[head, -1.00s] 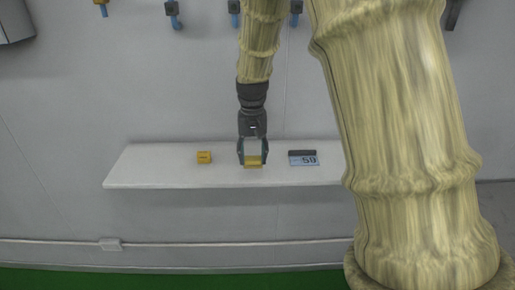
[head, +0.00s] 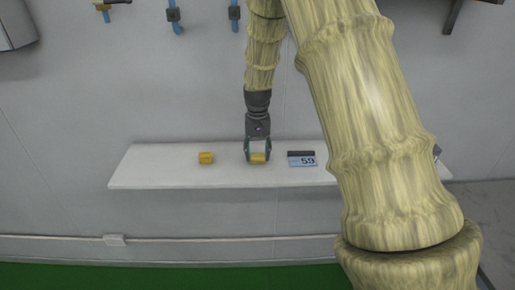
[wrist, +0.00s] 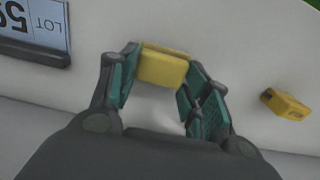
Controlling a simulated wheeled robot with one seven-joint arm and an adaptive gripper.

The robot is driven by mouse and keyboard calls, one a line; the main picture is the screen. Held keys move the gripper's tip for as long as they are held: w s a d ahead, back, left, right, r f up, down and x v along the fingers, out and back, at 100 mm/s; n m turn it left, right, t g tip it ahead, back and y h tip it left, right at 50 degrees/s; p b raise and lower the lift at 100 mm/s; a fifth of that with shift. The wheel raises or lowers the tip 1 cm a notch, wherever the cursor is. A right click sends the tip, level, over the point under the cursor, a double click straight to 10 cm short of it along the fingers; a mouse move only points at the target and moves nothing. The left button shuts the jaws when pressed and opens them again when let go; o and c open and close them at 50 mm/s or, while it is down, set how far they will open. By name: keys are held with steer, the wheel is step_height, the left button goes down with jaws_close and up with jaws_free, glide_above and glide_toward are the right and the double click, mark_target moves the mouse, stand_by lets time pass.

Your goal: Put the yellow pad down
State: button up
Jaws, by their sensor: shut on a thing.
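The yellow pad (head: 258,158) is between the fingers of my gripper (head: 257,157), over the white shelf (head: 150,178) on the wall. In the wrist view the yellow pad (wrist: 163,65) sits between the teal-lined fingertips of my gripper (wrist: 160,75), which are shut on it. The pad is level or nearly so, close to the shelf top. I cannot tell whether its underside touches the shelf.
An orange-yellow block (head: 206,158) lies on the shelf to the left; it also shows in the wrist view (wrist: 286,104). A sign reading "59" (head: 302,159) stands to the right. Bare shelf lies between them. Blue-handled items (head: 173,15) hang on the wall above.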

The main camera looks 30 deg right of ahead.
mark_target(255, 154)
steer(key=o, duration=1)
steer(key=shift+f, duration=0.15)
steer(key=shift+f+b, duration=0.15)
steer(key=shift+b, duration=0.35)
steer(key=r+b, duration=0.1)
steer(key=r, duration=0.2)
steer(key=r+b, duration=0.1)
steer(key=r, duration=0.3)
steer(key=r+b, duration=0.1)
steer(key=r, duration=0.3)
steer(key=shift+w+a, duration=0.2)
steer(key=shift+a, duration=0.2)
